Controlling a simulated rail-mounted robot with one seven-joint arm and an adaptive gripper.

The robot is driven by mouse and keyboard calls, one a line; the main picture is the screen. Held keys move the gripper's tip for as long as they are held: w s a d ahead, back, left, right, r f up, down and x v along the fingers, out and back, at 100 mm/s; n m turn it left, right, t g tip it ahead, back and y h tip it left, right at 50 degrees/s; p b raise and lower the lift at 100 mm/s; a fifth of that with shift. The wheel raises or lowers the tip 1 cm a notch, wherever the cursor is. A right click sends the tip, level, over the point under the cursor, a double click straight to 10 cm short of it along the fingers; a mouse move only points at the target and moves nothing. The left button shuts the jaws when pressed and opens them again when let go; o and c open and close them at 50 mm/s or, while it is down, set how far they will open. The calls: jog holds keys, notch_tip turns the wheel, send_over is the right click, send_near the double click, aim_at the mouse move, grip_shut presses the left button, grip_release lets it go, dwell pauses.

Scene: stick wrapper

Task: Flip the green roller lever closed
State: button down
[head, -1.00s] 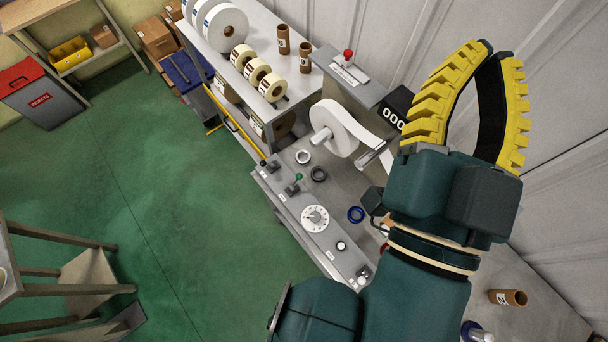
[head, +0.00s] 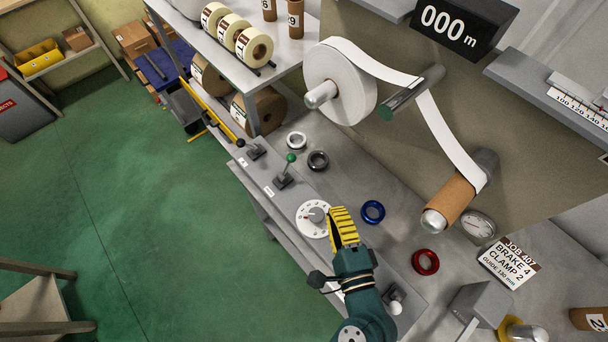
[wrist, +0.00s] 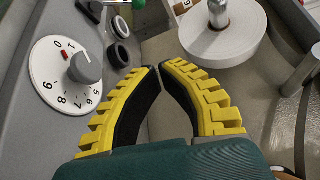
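The green-knobbed lever (head: 290,160) stands on the grey control panel, upright with a slight tilt, its knob toward the back right of its dark base.
A black-handled lever (head: 254,151) stands left of the green one. Silver (head: 296,141), black (head: 318,160), blue (head: 373,212) and red (head: 426,262) rings lie on the bench behind. A white paper roll (head: 350,85) and web stand above. A shelf (head: 278,70) is at upper left.

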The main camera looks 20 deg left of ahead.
aim_at(288, 167)
jog(key=f, duration=0.2)
jog(key=f+b, duration=0.1)
jog(key=shift+s+d+f+h, duration=0.2)
jog(key=shift+s+d+h, duration=0.1)
jog(key=shift+d, duration=0.1)
jog(key=shift+r, duration=0.1)
jog(key=b+x, duration=0.2)
jog(key=x, duration=1.8)
jog(key=s+a, duration=0.1)
jog(key=s+a+r+p, duration=0.1)
jog(key=s, duration=0.1)
jog(key=shift+a+r, duration=0.15)
jog(key=shift+a, duration=0.1)
jog(key=shift+d+b, duration=0.15)
jog(key=shift+b, duration=0.3)
